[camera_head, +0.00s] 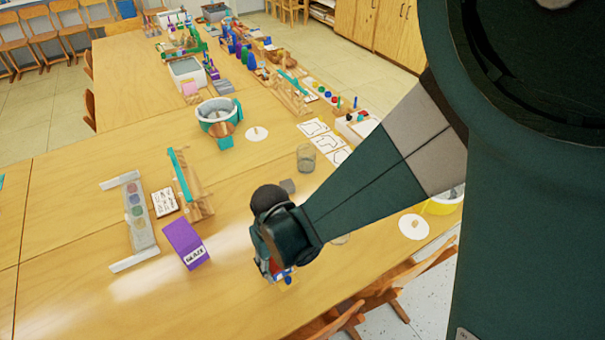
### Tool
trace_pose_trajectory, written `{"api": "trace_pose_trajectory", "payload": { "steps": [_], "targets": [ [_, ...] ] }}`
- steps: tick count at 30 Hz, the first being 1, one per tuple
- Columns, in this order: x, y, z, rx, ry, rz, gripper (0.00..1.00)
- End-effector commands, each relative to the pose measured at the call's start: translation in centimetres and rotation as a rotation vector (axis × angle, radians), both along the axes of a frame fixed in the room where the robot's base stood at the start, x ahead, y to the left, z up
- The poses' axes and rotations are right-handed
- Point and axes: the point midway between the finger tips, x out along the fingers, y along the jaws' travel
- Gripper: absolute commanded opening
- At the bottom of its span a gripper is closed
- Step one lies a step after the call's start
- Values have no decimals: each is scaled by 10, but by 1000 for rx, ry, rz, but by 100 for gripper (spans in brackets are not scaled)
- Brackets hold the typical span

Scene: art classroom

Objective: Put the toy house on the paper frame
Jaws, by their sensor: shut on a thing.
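My gripper (274,268) points down at the front of the near table and is shut on a small coloured thing, likely the toy house (287,276). Only bits of red, blue and yellow show beside the fingers; the rest is hidden, and I cannot tell whether it touches the table. Several white sheets with dark outlines (325,143) lie farther back, right of the table's middle. They may include the paper frame; I cannot tell which one it is. My gripper is in front of them and to their left, well apart.
A purple box (186,243), a wooden stand with a teal bar (190,185) and a white rack (139,215) stand left of my gripper. A glass jar (306,159) and a teal pot (219,115) are behind it. The front-left tabletop is clear.

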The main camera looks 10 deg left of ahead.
Motion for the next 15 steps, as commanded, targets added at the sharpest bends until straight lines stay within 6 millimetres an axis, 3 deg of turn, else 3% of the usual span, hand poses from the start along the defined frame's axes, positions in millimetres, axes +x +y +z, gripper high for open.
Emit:
{"api": "trace_pose_trajectory", "payload": {
  "steps": [15],
  "targets": [
    [0,0,-6,0,0,0,29]
  ]
}}
